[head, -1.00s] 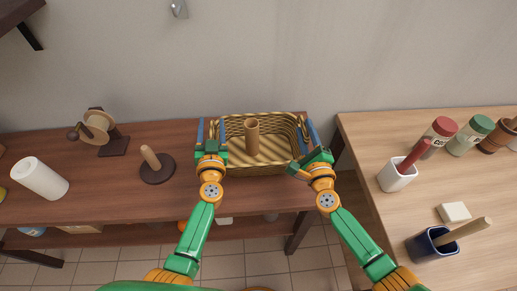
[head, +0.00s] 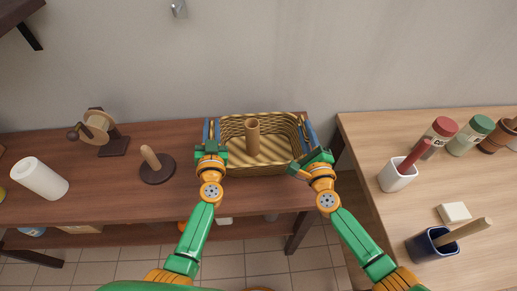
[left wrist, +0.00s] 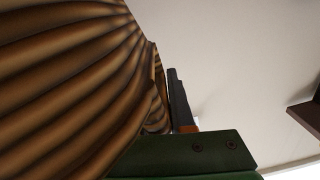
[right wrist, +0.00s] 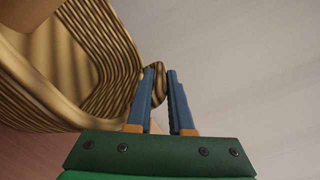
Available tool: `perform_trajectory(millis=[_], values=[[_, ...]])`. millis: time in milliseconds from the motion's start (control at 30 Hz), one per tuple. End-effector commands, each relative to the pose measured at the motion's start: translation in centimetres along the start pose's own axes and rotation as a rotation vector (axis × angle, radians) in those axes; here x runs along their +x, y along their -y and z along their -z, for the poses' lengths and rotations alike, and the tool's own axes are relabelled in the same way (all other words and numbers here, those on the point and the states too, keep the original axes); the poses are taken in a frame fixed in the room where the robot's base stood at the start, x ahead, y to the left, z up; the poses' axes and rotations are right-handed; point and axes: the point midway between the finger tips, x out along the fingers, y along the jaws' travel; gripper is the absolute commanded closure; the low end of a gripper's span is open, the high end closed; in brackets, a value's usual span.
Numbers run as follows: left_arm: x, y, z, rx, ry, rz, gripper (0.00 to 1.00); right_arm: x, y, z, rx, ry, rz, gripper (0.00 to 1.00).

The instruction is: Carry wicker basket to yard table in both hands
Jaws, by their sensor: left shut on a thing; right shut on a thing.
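The wicker basket (head: 262,170) sits on the dark wood table (head: 100,200), by the wall. A brown upright cylinder (head: 252,137) stands inside it. My left gripper (head: 211,131) is shut on the basket's left handle; in the left wrist view the basket's woven side (left wrist: 60,90) fills the left and hides most of the grip. My right gripper (head: 307,132) is shut on the right handle; the right wrist view shows the handle (right wrist: 159,84) between its fingers. I cannot tell from the pictures which surface is the yard table.
A light wood table (head: 420,200) stands at the right across a narrow gap. It holds a white pot (head: 397,176), a blue pot (head: 430,245), several jars and a white block (head: 454,212). A paper roll (head: 40,178), a reel (head: 98,126) and a peg stand (head: 157,168) are left of the basket.

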Motion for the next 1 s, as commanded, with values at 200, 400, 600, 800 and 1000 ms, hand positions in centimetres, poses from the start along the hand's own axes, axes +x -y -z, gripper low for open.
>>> perform_trajectory(millis=[200, 400, 600, 800, 1000], values=[[0.01, -0.04, 0.04, -0.001, -0.001, 0.000, 1.00, -0.05, -0.25, -0.18, 0.001, 0.005, -0.007, 1.00], [0.01, -0.05, 0.05, -0.001, -0.001, 0.000, 1.00, -0.06, -0.27, -0.21, 0.001, 0.006, -0.008, 1.00], [0.01, -0.06, 0.06, -0.001, -0.001, -0.001, 1.00, -0.06, -0.29, -0.23, 0.001, 0.006, -0.008, 1.00], [0.02, -0.08, 0.08, -0.001, -0.001, -0.001, 1.00, -0.06, -0.31, -0.25, 0.001, 0.007, -0.009, 1.00], [0.02, 0.04, 0.76, -0.001, -0.002, -0.001, 1.00, -0.05, 0.25, -0.64, 0.001, 0.007, -0.008, 1.00]])
